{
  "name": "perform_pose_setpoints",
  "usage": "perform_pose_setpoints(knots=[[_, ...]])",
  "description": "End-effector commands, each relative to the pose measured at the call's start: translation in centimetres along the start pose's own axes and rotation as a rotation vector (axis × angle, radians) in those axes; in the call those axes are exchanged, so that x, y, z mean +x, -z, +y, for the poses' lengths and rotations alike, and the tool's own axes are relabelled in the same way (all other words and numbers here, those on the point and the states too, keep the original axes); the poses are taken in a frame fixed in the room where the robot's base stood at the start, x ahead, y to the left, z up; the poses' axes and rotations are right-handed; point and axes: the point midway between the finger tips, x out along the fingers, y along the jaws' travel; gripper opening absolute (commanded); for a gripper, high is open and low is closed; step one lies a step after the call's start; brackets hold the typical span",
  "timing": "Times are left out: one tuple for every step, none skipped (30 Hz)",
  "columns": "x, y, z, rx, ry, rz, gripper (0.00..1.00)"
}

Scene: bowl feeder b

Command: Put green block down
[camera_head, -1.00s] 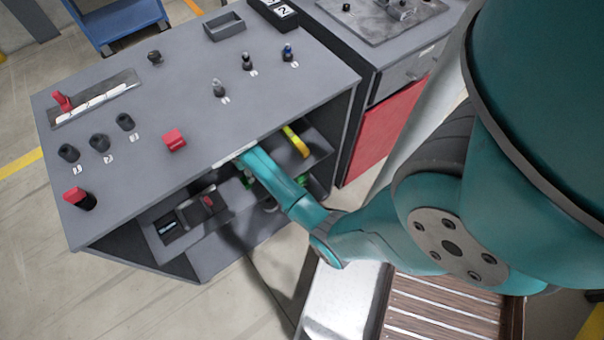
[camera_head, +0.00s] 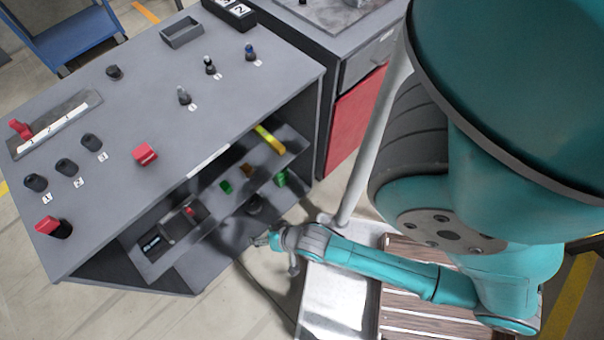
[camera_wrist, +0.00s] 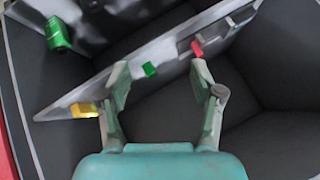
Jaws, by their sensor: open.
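A small green block (camera_head: 226,187) sits on the shelf inside the grey workbench, and it also shows in the wrist view (camera_wrist: 149,69). A second, larger green piece (camera_head: 281,178) stands farther right in the cabinet; in the wrist view it is at upper left (camera_wrist: 57,33). My gripper (camera_head: 262,240) is in front of the open cabinet, apart from both green things. In the wrist view its fingers (camera_wrist: 160,76) are spread wide and empty. The small green block appears between the fingertips there, but farther off on the shelf.
The workbench top (camera_head: 150,110) carries red and black knobs and a grey tray (camera_head: 181,32). A yellow piece (camera_head: 269,140) and a box with a red part (camera_head: 182,220) are in the cabinet. A red-fronted cabinet (camera_head: 356,125) stands to the right.

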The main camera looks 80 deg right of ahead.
Motion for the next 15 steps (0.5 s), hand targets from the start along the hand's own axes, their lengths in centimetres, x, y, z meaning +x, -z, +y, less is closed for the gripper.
perform_pose_setpoints(knots=[[-2.1,-0.5,-0.1,-0.061,0.03,0.018,0.66],[-3.2,-0.6,-0.3,-0.1,0.05,0.034,0.66],[-4.8,-0.6,-0.6,-0.15,0.076,0.056,0.66],[-6.0,-0.6,-0.8,-0.188,0.096,0.074,0.66],[-7.2,-0.5,-1.1,-0.227,0.116,0.091,0.66],[-8.9,-0.4,-1.4,-0.278,0.139,0.116,0.66],[-10.1,-0.3,-1.7,-0.315,0.158,0.135,0.66],[-11.4,-0.1,-2.0,-0.353,0.176,0.155,0.66],[-13.1,0.2,-2.4,-0.401,0.199,0.183,0.66],[-14.4,0.4,-2.8,-0.438,0.215,0.204,0.66],[-15.7,0.7,-3.1,-0.474,0.231,0.225,0.66],[-17.4,1.1,-3.6,-0.522,0.252,0.255,0.66],[-18.6,1.4,-4.0,-0.555,0.266,0.278,0.66],[-19.8,1.7,-4.3,-0.587,0.28,0.299,0.66],[-21.3,2.2,-4.8,-0.627,0.296,0.327,0.66]])
